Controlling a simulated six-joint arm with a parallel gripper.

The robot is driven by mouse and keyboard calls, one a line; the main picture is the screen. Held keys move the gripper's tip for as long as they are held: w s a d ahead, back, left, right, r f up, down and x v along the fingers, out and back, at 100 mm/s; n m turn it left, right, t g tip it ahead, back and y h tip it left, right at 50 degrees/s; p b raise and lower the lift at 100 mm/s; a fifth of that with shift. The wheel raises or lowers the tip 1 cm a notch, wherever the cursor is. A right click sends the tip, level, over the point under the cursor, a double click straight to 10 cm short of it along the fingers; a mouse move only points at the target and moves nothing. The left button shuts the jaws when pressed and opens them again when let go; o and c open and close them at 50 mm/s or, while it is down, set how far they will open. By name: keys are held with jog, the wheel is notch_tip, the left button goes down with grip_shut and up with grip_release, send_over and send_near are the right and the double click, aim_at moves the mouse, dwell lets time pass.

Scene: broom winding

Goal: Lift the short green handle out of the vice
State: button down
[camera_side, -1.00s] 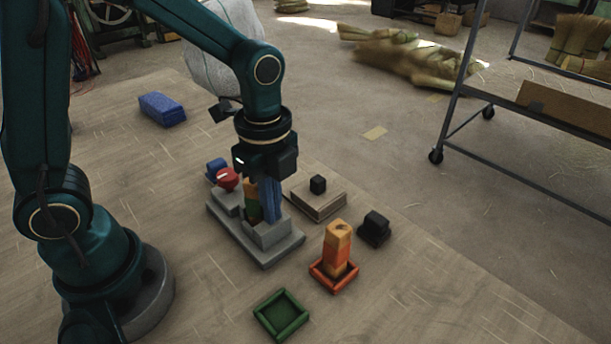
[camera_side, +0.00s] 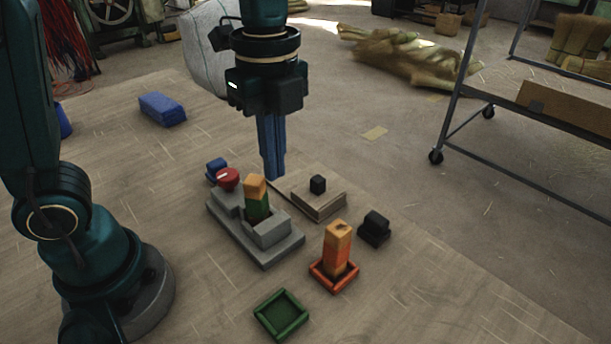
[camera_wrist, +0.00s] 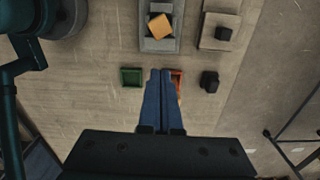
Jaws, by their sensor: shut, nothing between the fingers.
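In the wrist view the orange-tan top (camera_wrist: 160,26) sits within the vice (camera_wrist: 146,43) and hides the green part. My gripper (camera_side: 274,182) is above the table, higher than the handle and behind it in the side view, apart from it. Its blue fingers are together and empty. In the wrist view my gripper (camera_wrist: 160,72) points down the middle, with the fingers closed.
A red knob (camera_side: 228,178) is on the vice's far end, beside a small blue block (camera_side: 215,168). An orange handle (camera_side: 338,245) stands in a red tray (camera_side: 331,287). An empty green tray (camera_side: 281,315), a wooden block with a black knob (camera_side: 318,197) and a black block (camera_side: 375,228) are nearby.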

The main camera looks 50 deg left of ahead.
aim_at(250, 189)
jog(key=a+n, duration=0.1)
jog(key=a, duration=0.7)
jog(key=shift+n, duration=0.3)
jog(key=f, duration=1)
jog(key=shift+s+a, duration=0.1)
jog(key=shift+s, duration=0.2)
jog(key=shift+d, duration=0.8)
jog(key=shift+r, duration=0.1)
jog(key=shift+w+r, duration=0.1)
